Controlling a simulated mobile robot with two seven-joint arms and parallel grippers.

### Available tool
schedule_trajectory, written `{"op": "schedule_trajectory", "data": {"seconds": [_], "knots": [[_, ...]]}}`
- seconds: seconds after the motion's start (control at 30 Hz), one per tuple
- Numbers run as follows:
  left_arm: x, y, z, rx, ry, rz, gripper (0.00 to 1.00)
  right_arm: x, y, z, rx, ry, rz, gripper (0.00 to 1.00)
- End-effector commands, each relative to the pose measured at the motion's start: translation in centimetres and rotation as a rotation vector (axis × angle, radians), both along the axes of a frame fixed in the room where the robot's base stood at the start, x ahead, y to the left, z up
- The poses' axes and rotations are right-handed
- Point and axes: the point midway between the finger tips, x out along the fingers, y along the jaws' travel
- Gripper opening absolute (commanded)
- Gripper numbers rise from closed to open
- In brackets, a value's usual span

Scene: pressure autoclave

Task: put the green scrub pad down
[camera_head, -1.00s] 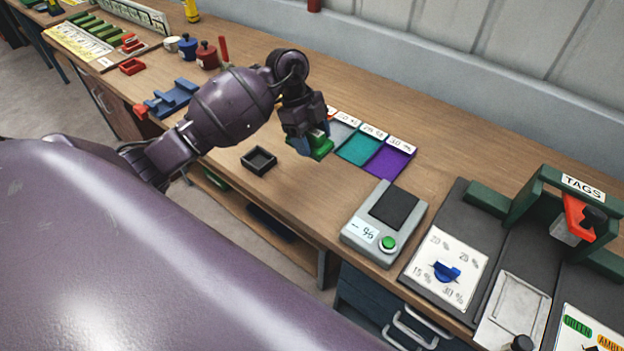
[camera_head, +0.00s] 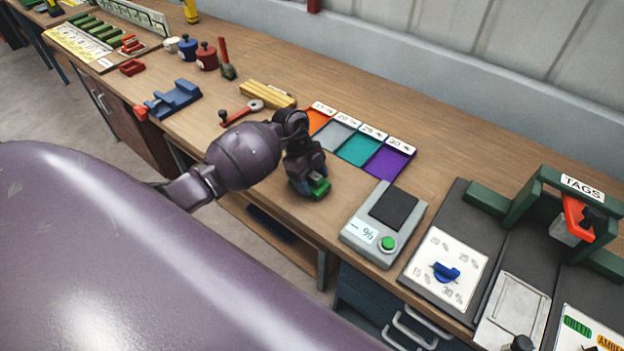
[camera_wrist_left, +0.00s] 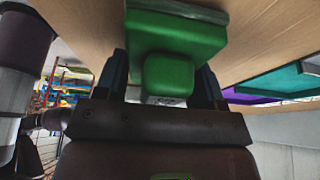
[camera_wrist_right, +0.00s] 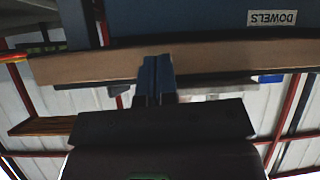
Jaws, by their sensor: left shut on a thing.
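The green scrub pad (camera_head: 319,187) is between the fingers of my left gripper (camera_head: 307,186), low over the front part of the wooden bench, left of the grey scale. In the left wrist view, the green pad's block and grip (camera_wrist_left: 172,38) fill the space between the two dark fingers, close to the wood. I cannot tell whether the pad touches the bench. My right gripper (camera_wrist_right: 157,78) shows only in the right wrist view; its fingers are together with nothing visible between them, below the bench edge.
The grey scale (camera_head: 386,222) with a green button stands to the right. Orange, grey, teal and purple trays (camera_head: 386,163) lie behind. A red-handled tool (camera_head: 240,112) and a yellow block (camera_head: 267,94) lie farther left. Bare wood lies between the gripper and the scale.

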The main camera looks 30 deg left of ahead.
Motion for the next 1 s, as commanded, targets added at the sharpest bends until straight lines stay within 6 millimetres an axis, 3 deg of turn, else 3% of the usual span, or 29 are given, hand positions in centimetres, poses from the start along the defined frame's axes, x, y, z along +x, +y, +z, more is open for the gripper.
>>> {"op": "schedule_trajectory", "data": {"seconds": [0.7,0.73,0.87,1.0], "knots": [[-0.1,0.0,-1.5,0.001,0.001,0.001,0.37,0.1,0.0,-0.2,0.000,-0.003,0.000,0.00],[-0.1,0.0,-1.6,0.001,0.001,0.001,0.66,0.1,0.0,-0.1,0.000,-0.003,0.000,0.00],[-0.2,0.0,-1.7,0.001,0.006,0.001,0.86,0.1,0.0,-0.1,0.000,-0.003,0.000,0.00],[-0.4,-0.1,-1.9,0.001,0.012,-0.001,0.88,0.2,0.0,-0.1,0.000,-0.005,0.000,0.00]]}}
